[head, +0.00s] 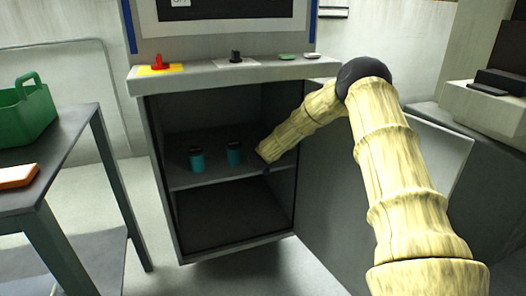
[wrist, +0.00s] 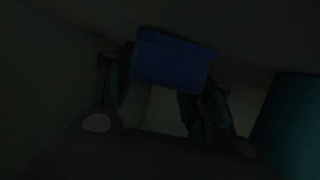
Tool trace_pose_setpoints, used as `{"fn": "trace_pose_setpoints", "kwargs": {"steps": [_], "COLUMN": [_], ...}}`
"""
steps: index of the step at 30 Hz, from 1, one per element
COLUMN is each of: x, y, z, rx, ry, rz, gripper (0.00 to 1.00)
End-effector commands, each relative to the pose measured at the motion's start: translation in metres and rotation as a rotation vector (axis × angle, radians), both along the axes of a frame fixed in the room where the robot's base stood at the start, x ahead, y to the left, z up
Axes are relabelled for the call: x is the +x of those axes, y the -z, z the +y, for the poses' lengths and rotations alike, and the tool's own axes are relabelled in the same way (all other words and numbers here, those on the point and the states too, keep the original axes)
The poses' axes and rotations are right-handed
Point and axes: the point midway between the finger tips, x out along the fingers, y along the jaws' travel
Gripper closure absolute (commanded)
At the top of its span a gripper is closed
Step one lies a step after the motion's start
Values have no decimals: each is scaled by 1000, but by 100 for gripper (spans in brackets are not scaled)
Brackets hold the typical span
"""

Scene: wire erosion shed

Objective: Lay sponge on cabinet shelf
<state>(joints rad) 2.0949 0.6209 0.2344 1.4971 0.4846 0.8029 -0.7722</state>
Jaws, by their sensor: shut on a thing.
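A blue block, which I take to be the sponge (wrist: 175,60), shows in the dark wrist view. My gripper (wrist: 160,92) is shut on it, one finger at each side. In the head view my arm reaches into the open cabinet, and its end is above the right part of the cabinet shelf (head: 215,176). The gripper and sponge are mostly hidden there by the arm; a small dark bit shows below its end. I cannot tell whether the sponge touches the shelf.
Two teal canisters, left (head: 197,160) and right (head: 234,153), stand on the shelf left of my arm. A teal surface (wrist: 290,125) is close at the wrist view's right. The cabinet top (head: 205,76) carries knobs. A table (head: 70,135) holds a green caddy (head: 28,115).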

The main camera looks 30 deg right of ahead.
Motion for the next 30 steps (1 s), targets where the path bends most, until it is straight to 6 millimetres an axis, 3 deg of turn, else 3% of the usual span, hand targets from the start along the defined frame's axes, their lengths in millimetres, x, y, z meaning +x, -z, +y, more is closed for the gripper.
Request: {"fn": "trace_pose_setpoints", "kwargs": {"steps": [6,7,10,11,23,30], "x": [0,0,0,0,-2,-22], "y": [3,3,3,3,1,-10], "z": [0,0,0,0,2,17], "rx": [-1,0,0,0,0,1], "ry": [0,0,0,0,-1,-1], "rz": [1,0,0,0,0,-1], "gripper": [66,44,25,24,24,24]}}
